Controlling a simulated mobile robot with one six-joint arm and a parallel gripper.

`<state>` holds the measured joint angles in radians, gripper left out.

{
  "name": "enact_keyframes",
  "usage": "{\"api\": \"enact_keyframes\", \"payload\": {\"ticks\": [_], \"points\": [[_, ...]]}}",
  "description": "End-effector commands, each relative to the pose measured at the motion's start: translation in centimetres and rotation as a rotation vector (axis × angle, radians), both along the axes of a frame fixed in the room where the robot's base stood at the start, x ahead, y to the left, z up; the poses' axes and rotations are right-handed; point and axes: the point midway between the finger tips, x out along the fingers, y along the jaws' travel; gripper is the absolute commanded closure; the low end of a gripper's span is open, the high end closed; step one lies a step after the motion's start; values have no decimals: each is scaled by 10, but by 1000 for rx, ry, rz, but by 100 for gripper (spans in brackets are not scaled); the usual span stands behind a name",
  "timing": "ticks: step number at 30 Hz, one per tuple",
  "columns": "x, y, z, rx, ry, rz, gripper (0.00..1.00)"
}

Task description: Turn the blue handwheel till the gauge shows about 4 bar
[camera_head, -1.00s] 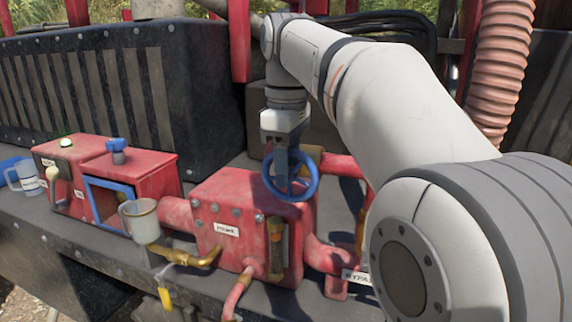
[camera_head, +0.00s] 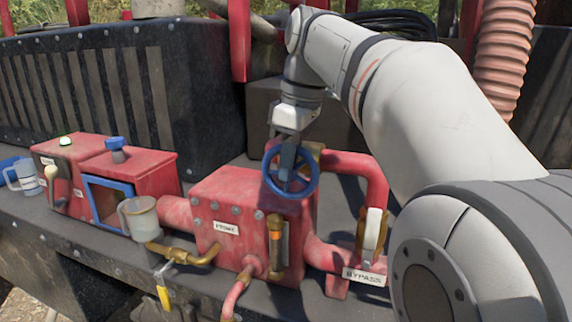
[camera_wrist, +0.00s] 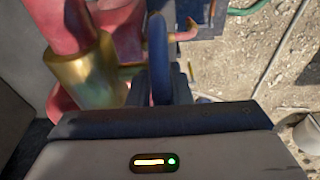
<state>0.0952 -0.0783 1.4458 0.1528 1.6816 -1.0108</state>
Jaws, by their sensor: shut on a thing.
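The blue handwheel (camera_head: 268,183) stands at the upper right of the red pump box (camera_head: 225,190) in the head view. My gripper (camera_head: 288,156) is at the upper part of the wheel, with its jaws shut on it. In the wrist view the blue rim (camera_wrist: 158,45) runs between the two fingers. Spokes and hub show below my gripper in the head view. I see no pressure gauge dial with a readable pointer in either view, so the pressure cannot be read.
A brass-ended sight tube (camera_head: 274,240) is on the pump box front. A BYPASS label (camera_head: 363,276) and a brass-and-white lever (camera_head: 373,232) are at the right, under a red pipe (camera_head: 360,165). A grey mug (camera_head: 139,218) stands left of the box.

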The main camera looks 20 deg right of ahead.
Motion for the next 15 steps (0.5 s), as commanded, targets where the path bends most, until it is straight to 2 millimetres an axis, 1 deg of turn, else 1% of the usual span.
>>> {"api": "enact_keyframes", "payload": {"ticks": [6,7,14,15], "points": [[0,0,1,-1,0,1,100],[0,0,1,-1,0,1,79],[0,0,0,-2,1,1,61],[0,0,0,-2,1,1,60]]}}
